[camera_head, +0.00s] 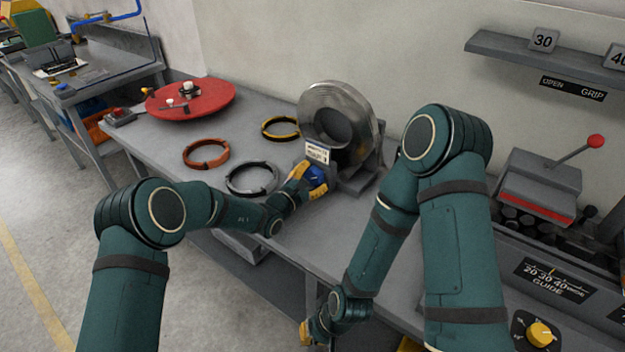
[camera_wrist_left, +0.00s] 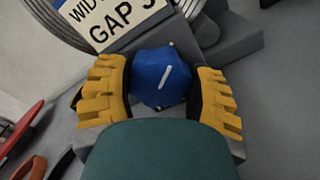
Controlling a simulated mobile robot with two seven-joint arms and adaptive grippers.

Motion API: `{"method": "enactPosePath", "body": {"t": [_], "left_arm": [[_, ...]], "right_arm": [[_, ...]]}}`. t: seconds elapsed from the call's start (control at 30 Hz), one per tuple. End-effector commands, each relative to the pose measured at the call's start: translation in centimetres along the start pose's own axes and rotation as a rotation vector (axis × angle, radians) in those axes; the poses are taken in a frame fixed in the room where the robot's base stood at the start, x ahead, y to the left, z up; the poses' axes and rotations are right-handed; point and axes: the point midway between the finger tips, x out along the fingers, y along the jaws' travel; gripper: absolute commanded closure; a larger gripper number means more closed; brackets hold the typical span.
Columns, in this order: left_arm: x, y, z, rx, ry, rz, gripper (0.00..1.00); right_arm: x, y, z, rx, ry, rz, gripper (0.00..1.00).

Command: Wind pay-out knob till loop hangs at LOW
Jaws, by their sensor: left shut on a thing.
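A blue knob (camera_wrist_left: 160,77) with a white mark sits between the yellow fingers of my left gripper (camera_wrist_left: 160,92) in the left wrist view. In the head view my left gripper (camera_head: 306,180) is shut on the blue knob (camera_head: 316,174), at the front of the grey coil stand (camera_head: 359,179). A large metal coil (camera_head: 362,104) stands upright in that stand, with a small white label (camera_head: 317,152) in front. My right gripper (camera_head: 308,333) is low at the table's front edge; its jaws are too small and partly hidden to read. No hanging loop or LOW mark can be made out.
Orange (camera_head: 206,153), grey (camera_head: 252,178) and yellow-black (camera_head: 281,127) rings lie on the bench (camera_head: 160,147). A red turntable (camera_head: 205,97) stands at the back left. A grey machine with a red-knobbed lever (camera_head: 595,141) and a yellow dial (camera_head: 540,333) are at the right.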

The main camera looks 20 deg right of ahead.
Motion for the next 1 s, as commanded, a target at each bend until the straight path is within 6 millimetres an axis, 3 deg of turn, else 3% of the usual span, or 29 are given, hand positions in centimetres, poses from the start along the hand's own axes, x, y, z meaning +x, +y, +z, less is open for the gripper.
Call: {"method": "enactPosePath", "body": {"t": [0.63,0.67,0.7,0.73,1.0], "left_arm": [[-0.07,-0.14,-0.14,0.045,0.003,-0.003,0.79],[-0.07,-0.14,-0.14,0.045,0.003,-0.003,0.3],[-0.07,-0.14,-0.14,0.045,0.003,-0.003,0.16],[-0.07,-0.13,-0.13,0.045,0.003,-0.002,0.09],[-0.03,-0.06,-0.05,0.045,0.001,-0.001,0.09]], "right_arm": [[0.26,0.1,-0.06,0.0,0.002,0.0,1.0],[0.26,0.1,-0.06,0.0,0.002,0.0,1.0],[0.26,0.1,-0.06,0.0,0.002,0.0,1.0],[0.26,0.1,-0.06,0.0,0.002,0.0,1.0],[0.26,0.09,-0.05,0.0,0.002,0.0,1.0]]}}
